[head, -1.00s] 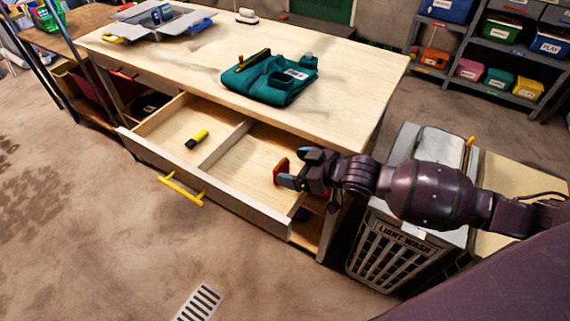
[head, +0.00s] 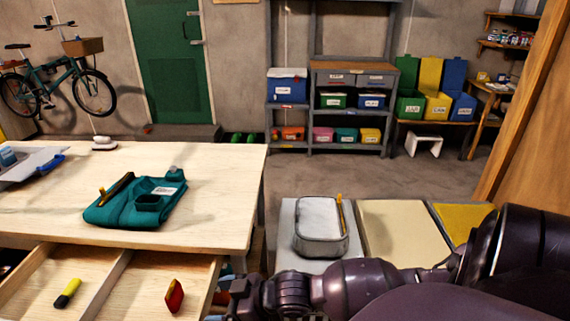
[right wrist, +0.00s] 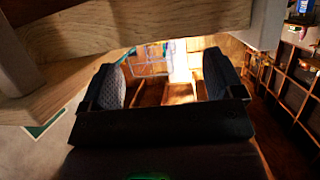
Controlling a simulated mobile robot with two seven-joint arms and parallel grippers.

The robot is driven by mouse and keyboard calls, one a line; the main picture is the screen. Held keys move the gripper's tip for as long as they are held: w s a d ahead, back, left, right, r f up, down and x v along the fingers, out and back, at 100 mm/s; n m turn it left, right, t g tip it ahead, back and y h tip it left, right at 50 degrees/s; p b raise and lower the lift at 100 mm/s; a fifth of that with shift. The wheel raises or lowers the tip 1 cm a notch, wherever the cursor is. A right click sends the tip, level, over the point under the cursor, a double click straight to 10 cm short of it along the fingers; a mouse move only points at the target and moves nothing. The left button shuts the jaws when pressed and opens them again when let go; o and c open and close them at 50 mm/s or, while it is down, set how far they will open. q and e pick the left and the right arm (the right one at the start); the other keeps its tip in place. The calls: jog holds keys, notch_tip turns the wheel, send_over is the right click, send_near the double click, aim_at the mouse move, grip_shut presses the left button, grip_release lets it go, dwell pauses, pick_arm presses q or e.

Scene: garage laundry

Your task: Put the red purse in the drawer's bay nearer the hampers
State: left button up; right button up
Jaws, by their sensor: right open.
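The red purse (head: 175,296) is in the right bay of the open drawer (head: 112,280), the bay on the hampers' side. It looks propped on edge and slightly tilted, with nothing gripping it. My right gripper (head: 226,291) is just right of the drawer, apart from the purse, partly hidden by its own wrist. In the right wrist view its two padded fingers (right wrist: 163,82) are spread with nothing between them. The purse cannot be made out there. My left gripper is not in view.
A yellow-and-black marker (head: 67,293) lies in the left bay. A teal folded garment (head: 135,204) lies on the wooden tabletop (head: 215,190). Right of the table are hamper tops (head: 400,233), one carrying a grey case (head: 321,228). A wooden edge (right wrist: 140,40) is close above my right gripper.

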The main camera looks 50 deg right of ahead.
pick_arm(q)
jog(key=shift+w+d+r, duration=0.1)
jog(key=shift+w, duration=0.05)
pick_arm(e)
jog(key=s+d+f+m+h, duration=0.2)
jog(key=s+f, duration=0.3)
jog(key=s, duration=0.3)
jog(key=s+d+f+m+h, duration=0.2)
jog(key=s+f+m+h, duration=0.1)
jog(key=s+f+h, duration=0.2)
jog(key=s, duration=0.2)
jog(key=shift+s+f+h, duration=0.3)
jog(key=shift+s, duration=0.05)
pick_arm(q)
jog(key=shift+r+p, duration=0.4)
jog(key=shift+p, duration=0.2)
pick_arm(e)
jog(key=shift+s+d+r, duration=0.1)
jog(key=shift+r, duration=0.3)
